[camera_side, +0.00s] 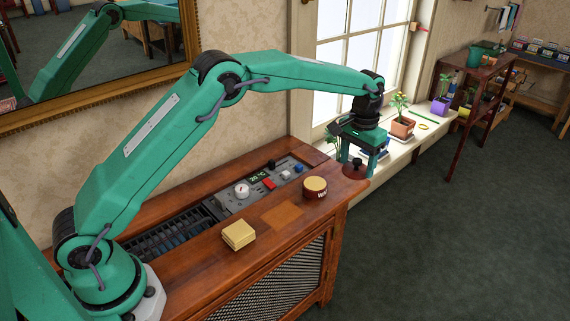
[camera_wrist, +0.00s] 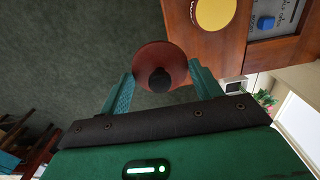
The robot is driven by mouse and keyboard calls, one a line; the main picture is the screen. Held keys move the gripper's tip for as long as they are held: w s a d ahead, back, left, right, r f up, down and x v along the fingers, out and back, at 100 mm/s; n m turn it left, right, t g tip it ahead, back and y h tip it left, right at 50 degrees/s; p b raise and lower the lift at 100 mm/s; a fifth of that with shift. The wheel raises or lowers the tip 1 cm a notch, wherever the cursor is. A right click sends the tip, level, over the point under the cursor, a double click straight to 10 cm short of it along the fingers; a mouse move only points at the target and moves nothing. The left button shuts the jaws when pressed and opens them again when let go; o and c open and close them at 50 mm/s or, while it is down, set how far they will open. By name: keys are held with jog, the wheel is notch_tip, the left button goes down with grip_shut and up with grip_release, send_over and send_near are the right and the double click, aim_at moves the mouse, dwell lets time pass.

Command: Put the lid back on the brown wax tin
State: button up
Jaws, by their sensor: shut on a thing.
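The wax tin (camera_side: 315,190) stands upright on the wooden cabinet top, with a pale label on its side and its yellowish round top uncovered. The tin (camera_wrist: 213,12) also shows at the top of the wrist view. My gripper (camera_side: 357,162) is shut on the lid (camera_side: 354,173), a flat reddish-brown disc. In the wrist view the lid (camera_wrist: 150,58), with its black knob, sits between my fingertips (camera_wrist: 160,70). In the side view my gripper holds the lid to the right of the tin and apart from it, at the cabinet's right end. The lid's underside is hidden.
A control panel (camera_side: 262,184) with a dial and buttons lies behind the tin. A yellow block (camera_side: 238,234) and a flat orange-brown square (camera_side: 281,215) are on the cabinet's front part. Potted plants (camera_side: 402,122) line the window sill at the back right.

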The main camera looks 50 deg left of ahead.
aim_at(315, 183)
jog(key=s+a, duration=0.1)
jog(key=a, duration=0.2)
jog(key=s+a, duration=0.1)
jog(key=a, duration=0.2)
jog(key=s+a+f, duration=0.1)
jog(key=s+a, duration=0.1)
jog(key=a, duration=0.2)
jog(key=shift+f, duration=0.15)
jog(key=shift+f, duration=3)
grip_shut()
jog(key=shift+f, duration=0.15)
